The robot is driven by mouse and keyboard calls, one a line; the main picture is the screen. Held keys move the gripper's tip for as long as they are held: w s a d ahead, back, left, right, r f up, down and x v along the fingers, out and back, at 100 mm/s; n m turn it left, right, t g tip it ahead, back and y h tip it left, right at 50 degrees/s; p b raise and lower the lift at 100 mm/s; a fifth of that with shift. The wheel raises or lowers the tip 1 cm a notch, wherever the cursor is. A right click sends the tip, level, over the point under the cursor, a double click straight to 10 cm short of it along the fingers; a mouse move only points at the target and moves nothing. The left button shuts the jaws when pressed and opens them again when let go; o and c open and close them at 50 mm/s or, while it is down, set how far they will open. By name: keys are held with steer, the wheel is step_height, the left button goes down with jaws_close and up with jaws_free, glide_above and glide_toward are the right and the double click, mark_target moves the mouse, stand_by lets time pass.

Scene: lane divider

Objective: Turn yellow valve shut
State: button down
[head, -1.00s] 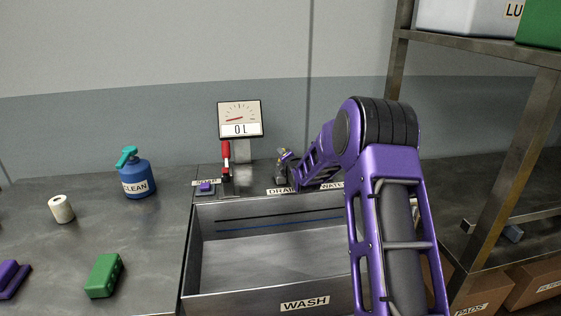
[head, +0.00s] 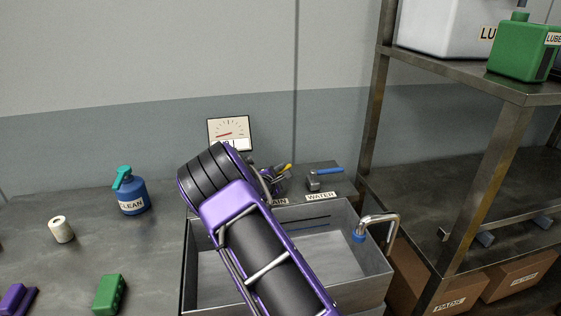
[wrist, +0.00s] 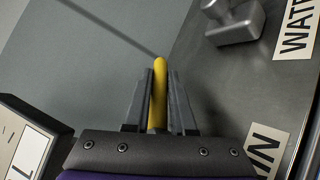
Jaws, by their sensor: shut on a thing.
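The yellow valve handle (wrist: 159,85) stands between the two dark fingers of my gripper (wrist: 159,98) in the wrist view, and the fingers are shut on it. In the head view a bit of the yellow handle (head: 286,168) shows beside my gripper (head: 276,180), behind the sink near the DRAIN label (head: 275,201). My arm covers part of that label. The valve's body is mostly hidden by my gripper.
A blue-handled valve (head: 325,173) stands to the right by the WATER label (head: 321,196). The metal sink (head: 345,235) has a bent spout (head: 388,222) at its right. The gauge (head: 229,132) is partly behind my arm. A shelf rack (head: 375,110) rises on the right.

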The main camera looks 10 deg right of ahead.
steer(key=shift+s+d+r+m+g+h+p, duration=0.1)
steer(key=shift+s+m+g+h+p, duration=0.1)
steer(key=shift+m+g+h+p, duration=0.4)
steer(key=c, duration=0.8)
jaws_free()
steer(key=shift+o, duration=0.2)
steer(key=shift+s, duration=0.1)
steer(key=v, duration=1.7)
